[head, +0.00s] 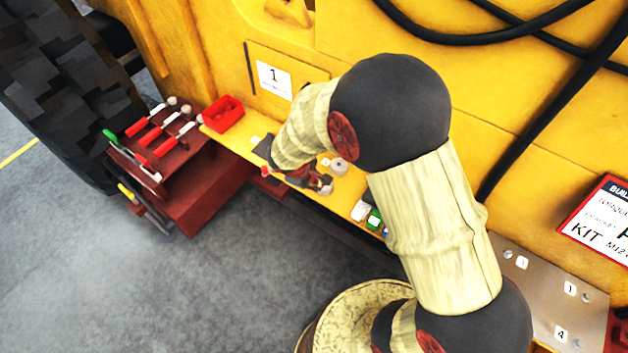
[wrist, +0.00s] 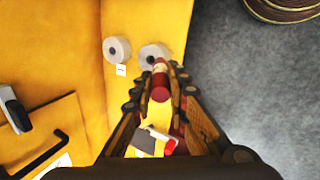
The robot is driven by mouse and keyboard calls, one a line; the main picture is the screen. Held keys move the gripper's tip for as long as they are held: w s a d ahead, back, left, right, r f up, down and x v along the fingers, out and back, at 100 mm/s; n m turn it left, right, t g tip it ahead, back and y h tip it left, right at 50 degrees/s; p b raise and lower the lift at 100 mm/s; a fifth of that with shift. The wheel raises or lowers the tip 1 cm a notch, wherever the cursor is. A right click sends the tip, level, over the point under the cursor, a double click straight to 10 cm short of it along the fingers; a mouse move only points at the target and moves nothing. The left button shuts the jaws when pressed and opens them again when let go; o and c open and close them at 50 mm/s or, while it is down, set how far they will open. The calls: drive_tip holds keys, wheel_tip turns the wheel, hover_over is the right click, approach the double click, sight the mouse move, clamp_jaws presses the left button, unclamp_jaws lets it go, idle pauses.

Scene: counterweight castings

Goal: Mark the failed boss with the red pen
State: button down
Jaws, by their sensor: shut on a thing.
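My gripper (wrist: 162,88) is shut on a red pen (wrist: 160,82), a small red cylinder with a pale band near its end. In the wrist view the pen's end lies just below the right one of two round grey bosses (wrist: 154,52). I cannot tell whether it touches. The other boss (wrist: 117,50) stands to the left, with a small white tag (wrist: 121,70) below it. Both bosses are on a yellow ledge. In the head view my gripper (head: 324,187) is over this ledge, near a boss (head: 340,166). No failure mark is readable.
A red bin (head: 222,114) stands on the ledge's left end, beside a dark red tool stand (head: 165,150). White, green and blue items (head: 372,218) lie right of the gripper. A metal plate (head: 540,290) with numbered tags is at lower right. Black hoses hang above.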

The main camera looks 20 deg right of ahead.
drive_tip(key=shift+w+a+b, duration=0.4)
drive_tip(key=shift+w+b, duration=0.1)
drive_tip(key=shift+b, duration=0.2)
idle(2.1)
wheel_tip(320, 180, up, 6)
drive_tip(key=p, duration=0.4)
idle(0.8)
drive_tip(key=shift+w, duration=0.1)
